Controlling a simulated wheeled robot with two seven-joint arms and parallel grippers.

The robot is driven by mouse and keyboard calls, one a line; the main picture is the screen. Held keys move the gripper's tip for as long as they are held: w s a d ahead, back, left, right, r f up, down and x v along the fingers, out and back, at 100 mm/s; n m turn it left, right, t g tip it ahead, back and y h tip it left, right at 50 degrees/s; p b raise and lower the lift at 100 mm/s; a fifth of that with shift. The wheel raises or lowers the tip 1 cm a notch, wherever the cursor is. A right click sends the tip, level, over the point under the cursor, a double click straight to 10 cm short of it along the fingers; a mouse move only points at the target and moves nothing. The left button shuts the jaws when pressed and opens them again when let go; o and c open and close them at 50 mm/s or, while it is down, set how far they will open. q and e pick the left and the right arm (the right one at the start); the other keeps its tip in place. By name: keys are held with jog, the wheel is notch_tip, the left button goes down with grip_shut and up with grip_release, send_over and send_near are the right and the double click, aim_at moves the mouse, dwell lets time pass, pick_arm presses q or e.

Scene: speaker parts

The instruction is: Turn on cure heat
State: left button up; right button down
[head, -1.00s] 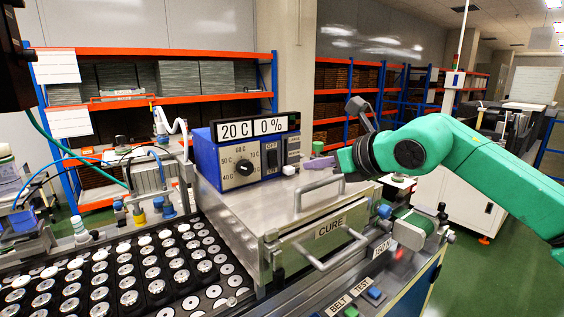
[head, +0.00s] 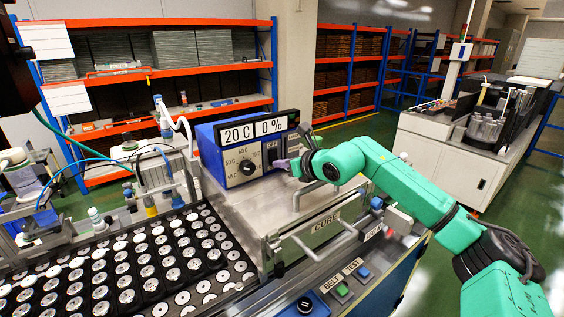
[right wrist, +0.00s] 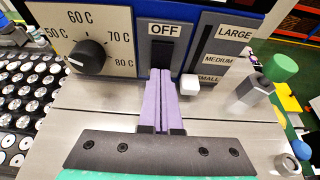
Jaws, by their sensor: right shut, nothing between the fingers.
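The blue cure control box (head: 208,150) stands on the metal CURE oven (head: 235,200). Its display (head: 252,130) reads 20 C and 0 %. In the right wrist view the black temperature knob (right wrist: 88,57) sits on a dial marked from about 50 C to 80 C. The dark rocker switch (right wrist: 161,54) shows OFF above it. My right gripper (head: 279,164) is shut and empty, and its purple fingers (right wrist: 161,78) reach the lower part of the switch in the right wrist view. I cannot tell whether they touch it. My left gripper is not identifiable in view.
A white slider knob (right wrist: 190,84) sits right of the fingers beside the LARGE, MEDIUM and SMALL labels. The oven's front handle (head: 318,243) sticks out. A tray of round parts (head: 125,262) lies at left. BELT and TEST buttons (head: 342,291) are at the front.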

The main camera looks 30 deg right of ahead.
jog(key=shift+w+f+b, duration=0.15)
jog(key=shift+f+b, duration=0.35)
jog(key=shift+b, duration=0.65)
jog(key=shift+w+r+t, duration=0.1)
jog(key=shift+r+t, duration=0.2)
jog(key=shift+t, duration=0.1)
jog(key=shift+r, duration=0.1)
jog(key=shift+r+p, duration=0.4)
jog(key=shift+r, duration=0.55)
jog(key=shift+f, duration=0.1)
